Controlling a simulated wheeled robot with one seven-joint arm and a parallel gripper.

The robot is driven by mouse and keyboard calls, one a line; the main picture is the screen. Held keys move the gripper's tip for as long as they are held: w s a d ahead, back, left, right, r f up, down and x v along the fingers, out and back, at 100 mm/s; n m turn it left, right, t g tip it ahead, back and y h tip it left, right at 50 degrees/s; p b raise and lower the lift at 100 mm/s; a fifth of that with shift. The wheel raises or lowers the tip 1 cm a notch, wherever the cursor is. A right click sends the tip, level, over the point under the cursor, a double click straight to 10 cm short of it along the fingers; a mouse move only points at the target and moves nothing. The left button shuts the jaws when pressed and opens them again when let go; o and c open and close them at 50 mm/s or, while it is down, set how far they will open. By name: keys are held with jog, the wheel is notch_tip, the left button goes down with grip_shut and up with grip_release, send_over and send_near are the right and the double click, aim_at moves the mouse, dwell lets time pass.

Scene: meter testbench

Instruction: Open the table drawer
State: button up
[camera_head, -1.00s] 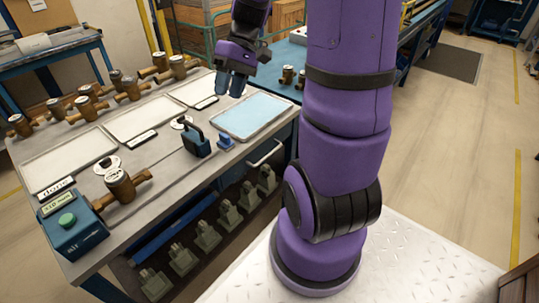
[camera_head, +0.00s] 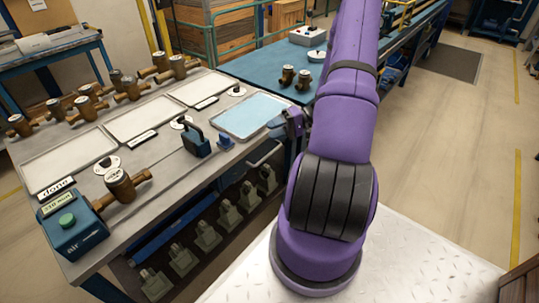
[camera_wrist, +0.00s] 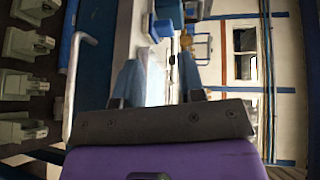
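The table drawer's pale bar handle (camera_head: 266,153) is on the front side of the workbench (camera_head: 170,185), near its right end. The drawer looks shut, though its front is partly hidden. In the wrist view the handle (camera_wrist: 76,85) stands to the left of my gripper (camera_wrist: 157,75), outside the fingers and not touching them. My gripper's two blue fingers are apart with nothing between them. In the head view my gripper (camera_head: 284,124) is beside the bench's right edge, just above and right of the handle, partly hidden by my arm.
A light blue tray (camera_head: 247,116), a dark-handled block (camera_head: 194,140) and several brass meters (camera_head: 120,186) are on the bench. Several grey-green fittings (camera_head: 208,235) stand on the shelf below. A blue table (camera_head: 262,72) adjoins behind. The floor at right (camera_head: 440,150) is clear.

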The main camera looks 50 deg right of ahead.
aim_at(269, 154)
jog(key=s+d+f+m+t+h, duration=0.25)
jog(key=f+t, duration=0.25)
jog(key=f, duration=0.3)
jog(key=s+d+f+m+t+h, duration=0.2)
jog(key=s+f+m+t+h, duration=0.25)
jog(key=f, duration=0.35)
jog(key=shift+t+y, duration=0.25)
jog(key=shift+y, duration=0.25)
jog(key=x, duration=1)
jog(key=shift+w+r, duration=0.35)
jog(key=shift+w, duration=0.05)
grip_shut()
